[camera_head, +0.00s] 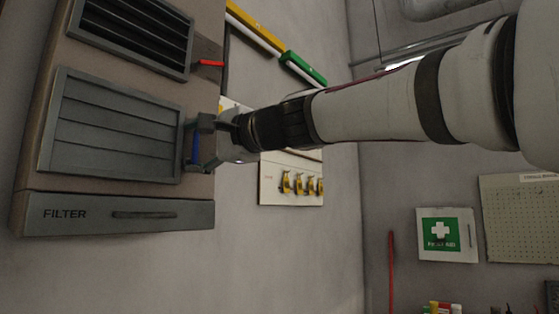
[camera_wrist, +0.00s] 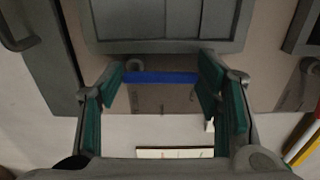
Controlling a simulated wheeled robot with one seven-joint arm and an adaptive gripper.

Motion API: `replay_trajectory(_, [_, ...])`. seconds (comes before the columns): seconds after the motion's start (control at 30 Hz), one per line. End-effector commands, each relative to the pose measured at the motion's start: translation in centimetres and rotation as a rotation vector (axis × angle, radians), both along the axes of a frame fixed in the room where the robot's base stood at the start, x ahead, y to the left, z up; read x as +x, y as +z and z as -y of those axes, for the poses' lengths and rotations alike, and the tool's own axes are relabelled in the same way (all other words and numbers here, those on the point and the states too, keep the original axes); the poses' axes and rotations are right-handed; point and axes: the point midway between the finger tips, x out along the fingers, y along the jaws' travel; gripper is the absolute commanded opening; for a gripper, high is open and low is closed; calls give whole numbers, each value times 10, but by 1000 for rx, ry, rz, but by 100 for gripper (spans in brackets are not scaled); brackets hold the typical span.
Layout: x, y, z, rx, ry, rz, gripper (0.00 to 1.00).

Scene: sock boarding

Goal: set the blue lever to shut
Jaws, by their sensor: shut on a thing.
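The blue lever (camera_head: 195,150) is at the right edge of the lower louvre (camera_head: 112,130) on the wall unit, partly hidden by my gripper. The slats of this louvre lie flat, with no dark gaps between them. My gripper (camera_head: 196,143) is at the lever. In the wrist view the blue lever (camera_wrist: 160,77) spans the space between the two green-padded fingers (camera_wrist: 161,80), which are shut on its ends.
A second louvre (camera_head: 135,35) above has dark gaps between its slats, with a red lever (camera_head: 208,63) beside it. A FILTER drawer (camera_head: 90,214) is below. A panel with several yellow switches (camera_head: 287,183) is on the wall to the right.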

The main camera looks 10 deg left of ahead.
Motion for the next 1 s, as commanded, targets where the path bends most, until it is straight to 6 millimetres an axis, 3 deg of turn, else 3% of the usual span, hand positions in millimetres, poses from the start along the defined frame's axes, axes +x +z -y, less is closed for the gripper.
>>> replay_trajectory(0.57, [-1,2,0,-8,-1,30,31])
replay_trajectory(0.6, [-1,2,0,-8,-1,30,68])
replay_trajectory(0.67, [-1,2,0,-9,-1,29,78])
replay_trajectory(1.0, [-1,1,1,-10,-1,27,78])
